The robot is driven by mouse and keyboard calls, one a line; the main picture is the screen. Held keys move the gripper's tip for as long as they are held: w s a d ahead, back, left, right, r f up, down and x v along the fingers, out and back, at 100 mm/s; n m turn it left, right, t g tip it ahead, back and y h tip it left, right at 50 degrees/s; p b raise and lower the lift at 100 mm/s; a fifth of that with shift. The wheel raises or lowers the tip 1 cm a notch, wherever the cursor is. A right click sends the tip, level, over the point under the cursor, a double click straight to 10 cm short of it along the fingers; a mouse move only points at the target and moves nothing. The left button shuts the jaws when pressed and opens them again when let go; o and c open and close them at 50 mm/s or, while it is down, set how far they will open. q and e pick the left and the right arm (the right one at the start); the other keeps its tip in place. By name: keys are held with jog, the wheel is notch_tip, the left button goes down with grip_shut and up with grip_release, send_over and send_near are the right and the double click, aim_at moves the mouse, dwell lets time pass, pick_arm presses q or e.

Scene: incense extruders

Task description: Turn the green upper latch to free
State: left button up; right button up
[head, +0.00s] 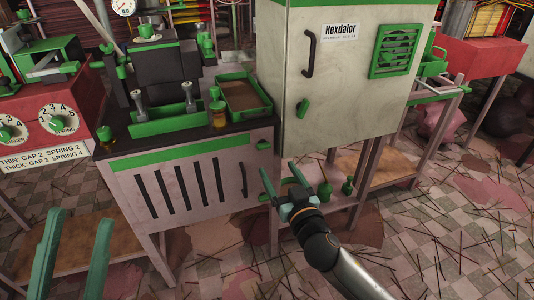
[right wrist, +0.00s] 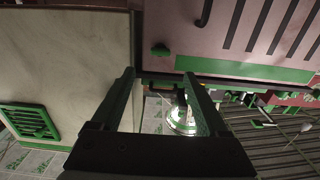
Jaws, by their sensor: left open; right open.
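A green latch (head: 303,107) sits low on the left of the pale Hexdalor cabinet door (head: 345,85), below a dark handle, tilted slightly. A second, lower green latch (head: 262,144) is on the vented cabinet; a green knob (right wrist: 160,50) beside the green strip in the right wrist view looks like it. My right gripper (head: 279,170) is open and empty, below both latches and touching neither. Its open fingers (right wrist: 158,78) show in the right wrist view. My left gripper (head: 78,220) is open and empty at the lower left, far from the latches.
The vented cabinet (head: 190,185) carries a tray (head: 243,97), a jar and a dark machine. Green bottles (head: 347,186) stand on a low shelf by my right gripper. A red dial unit (head: 40,125) is at left. The floor at lower right is open, with scattered sticks.

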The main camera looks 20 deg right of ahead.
aim_at(265, 147)
jog(key=w+b, duration=0.1)
jog(key=w, duration=0.8)
jog(key=shift+a+b, duration=0.15)
jog(key=shift+b, duration=0.25)
grip_shut()
